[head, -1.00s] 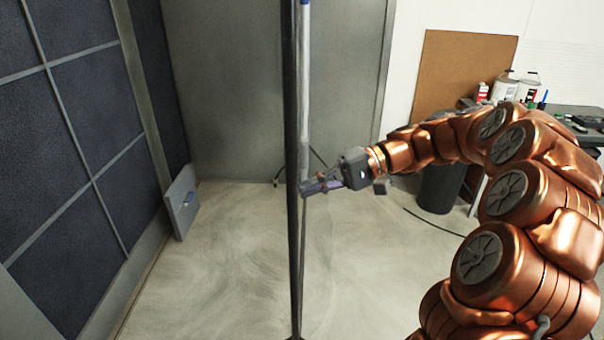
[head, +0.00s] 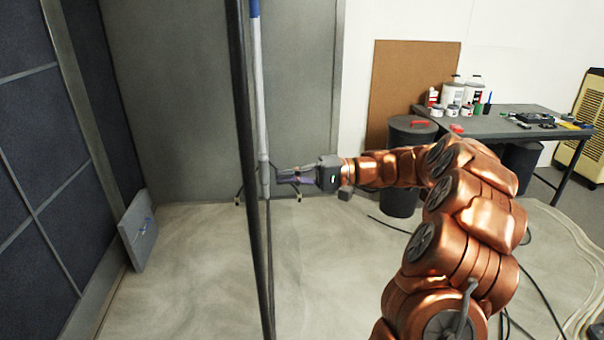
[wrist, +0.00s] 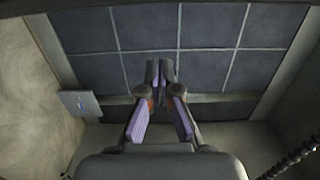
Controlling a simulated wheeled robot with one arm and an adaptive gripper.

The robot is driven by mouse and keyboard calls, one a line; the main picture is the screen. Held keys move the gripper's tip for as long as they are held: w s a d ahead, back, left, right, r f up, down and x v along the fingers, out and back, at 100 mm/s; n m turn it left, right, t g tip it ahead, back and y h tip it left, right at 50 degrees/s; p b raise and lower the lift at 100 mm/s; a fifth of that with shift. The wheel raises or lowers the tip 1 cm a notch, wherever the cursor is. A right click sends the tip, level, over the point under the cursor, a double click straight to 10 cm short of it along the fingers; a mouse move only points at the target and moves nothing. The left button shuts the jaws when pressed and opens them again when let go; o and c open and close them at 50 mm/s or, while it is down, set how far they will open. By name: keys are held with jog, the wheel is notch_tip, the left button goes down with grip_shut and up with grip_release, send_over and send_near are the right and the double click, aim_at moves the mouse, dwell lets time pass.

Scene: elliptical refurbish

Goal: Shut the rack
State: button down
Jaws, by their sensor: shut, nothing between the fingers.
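A tall, thin dark upright (head: 250,150) crosses the head view left of centre. It looks like a panel or door seen nearly edge-on, and I cannot tell for certain that it is the rack's. A pale pole with a blue top (head: 257,90) stands close beside it. My gripper (head: 277,179) reaches left, its fingertips close to the pole and upright; I cannot tell whether they touch. In the wrist view, my gripper (wrist: 160,75) has its fingertips together, with purple pads along the fingers and nothing between them.
Dark panelled walling (head: 30,150) is at left, with a grey plate (head: 138,230) leaning at its foot. A brown board (head: 395,85), a black bin (head: 405,190) and a cluttered table (head: 480,125) stand at right. A cable (head: 388,224) lies on the mostly clear floor.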

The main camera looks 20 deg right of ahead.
jog(key=s+a+p, duration=0.1)
jog(key=s+a, duration=0.1)
jog(key=a, duration=0.3)
jog(key=shift+s+a, duration=0.25)
jog(key=shift+a, duration=0.15)
dwell(0.3)
